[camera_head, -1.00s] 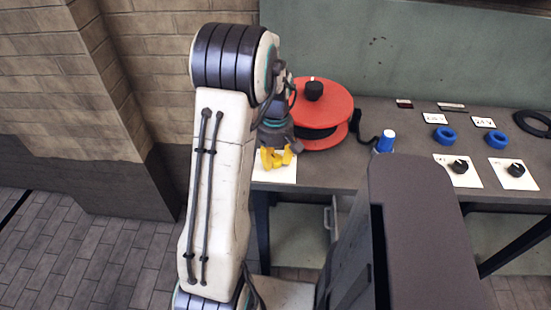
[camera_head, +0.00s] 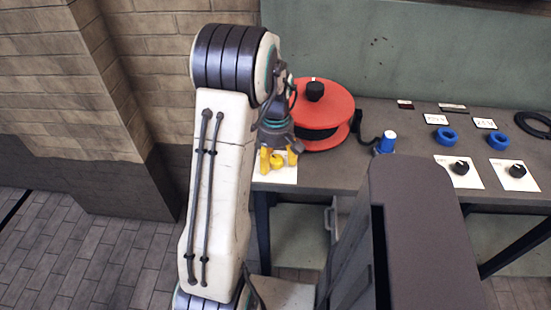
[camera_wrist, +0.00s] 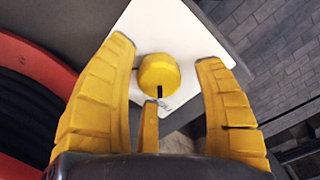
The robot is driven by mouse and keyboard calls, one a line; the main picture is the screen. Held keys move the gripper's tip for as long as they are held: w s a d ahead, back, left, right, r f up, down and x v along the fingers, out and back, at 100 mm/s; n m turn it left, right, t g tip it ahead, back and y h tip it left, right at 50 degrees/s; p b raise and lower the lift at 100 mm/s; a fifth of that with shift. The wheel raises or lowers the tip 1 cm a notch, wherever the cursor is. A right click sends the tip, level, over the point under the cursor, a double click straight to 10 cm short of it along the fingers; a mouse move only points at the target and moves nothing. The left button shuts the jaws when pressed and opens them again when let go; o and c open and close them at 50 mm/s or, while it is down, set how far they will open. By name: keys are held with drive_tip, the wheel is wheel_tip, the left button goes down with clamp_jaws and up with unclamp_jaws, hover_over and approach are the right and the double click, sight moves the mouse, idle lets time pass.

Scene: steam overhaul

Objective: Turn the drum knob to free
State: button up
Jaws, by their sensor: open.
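A yellow round knob (camera_wrist: 158,72) with a black pointer line sits on a white plate (camera_wrist: 185,30) at the bench corner. In the wrist view its line points down the picture, towards my palm. My gripper (camera_wrist: 166,50) is open, with one yellow finger left of the knob and one right of it, both apart from it. A third finger shows below the knob, near the pointer. In the head view my gripper (camera_head: 279,160) is over the white plate (camera_head: 284,175), with the knob (camera_head: 277,161) partly hidden between the fingers. Any lettering on the plate is too small to read.
A red drum (camera_head: 325,105) with a black knob on top (camera_head: 314,91) stands close beside my gripper. A blue-capped item (camera_head: 388,141), blue rings (camera_head: 444,135) and black dials on white plates (camera_head: 460,168) lie to the right. Floor is open at left.

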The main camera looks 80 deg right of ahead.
sight(276, 159)
wheel_tip(276, 159, up, 12)
idle(0.7)
idle(0.8)
